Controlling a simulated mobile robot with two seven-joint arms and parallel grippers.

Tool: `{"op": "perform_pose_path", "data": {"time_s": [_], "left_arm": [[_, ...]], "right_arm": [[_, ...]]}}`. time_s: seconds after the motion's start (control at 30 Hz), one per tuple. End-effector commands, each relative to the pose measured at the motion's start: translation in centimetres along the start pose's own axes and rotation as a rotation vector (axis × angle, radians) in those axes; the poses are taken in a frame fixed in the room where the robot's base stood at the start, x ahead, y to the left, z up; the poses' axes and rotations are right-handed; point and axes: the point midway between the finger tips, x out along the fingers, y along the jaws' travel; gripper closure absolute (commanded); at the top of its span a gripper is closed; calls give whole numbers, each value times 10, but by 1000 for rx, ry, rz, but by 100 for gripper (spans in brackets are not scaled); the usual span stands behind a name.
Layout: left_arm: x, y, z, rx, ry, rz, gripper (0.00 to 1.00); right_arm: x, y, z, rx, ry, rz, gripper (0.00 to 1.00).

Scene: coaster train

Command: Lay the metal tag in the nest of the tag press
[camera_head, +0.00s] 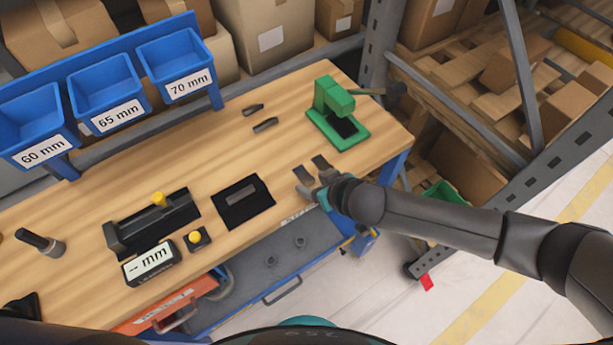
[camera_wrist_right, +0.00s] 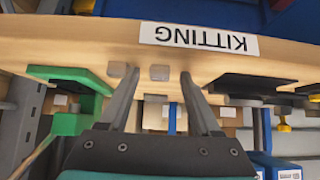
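The green tag press (camera_head: 328,100) stands at the right end of the bench, with a dark nest area (camera_head: 343,127) on its base. It also shows upside down in the right wrist view (camera_wrist_right: 70,124). My right gripper (camera_head: 312,179) is at the bench's front edge, left of and nearer than the press. In the wrist view its fingers (camera_wrist_right: 159,84) are apart, with nothing held between them. Two small grey plates (camera_wrist_right: 159,72) show near the bench edge, one between the fingertips and one beside the left finger; I cannot tell whether either is the metal tag. My left gripper is out of view.
Blue bins (camera_head: 106,87) marked 60, 65 and 70 mm line the back. A black tray (camera_head: 230,212), a black gauge (camera_head: 130,233) and a mm display (camera_head: 150,265) stand left of my right gripper. Two dark curved pieces (camera_head: 265,125) lie left of the press. Bare wood lies between.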

Motion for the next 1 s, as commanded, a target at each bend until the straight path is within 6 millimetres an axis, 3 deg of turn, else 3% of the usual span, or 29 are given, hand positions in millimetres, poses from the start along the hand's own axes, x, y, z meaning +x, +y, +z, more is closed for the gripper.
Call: {"op": "perform_pose_path", "data": {"time_s": [0.07, 0.57, 1.0], "left_arm": [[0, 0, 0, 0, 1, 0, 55], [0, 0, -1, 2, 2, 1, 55], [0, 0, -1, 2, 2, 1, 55]], "right_arm": [[0, 0, 0, 0, 0, 0, 45], [0, 0, 0, 0, -1, 0, 100], [-1, 0, 0, 0, 0, 0, 100]]}}
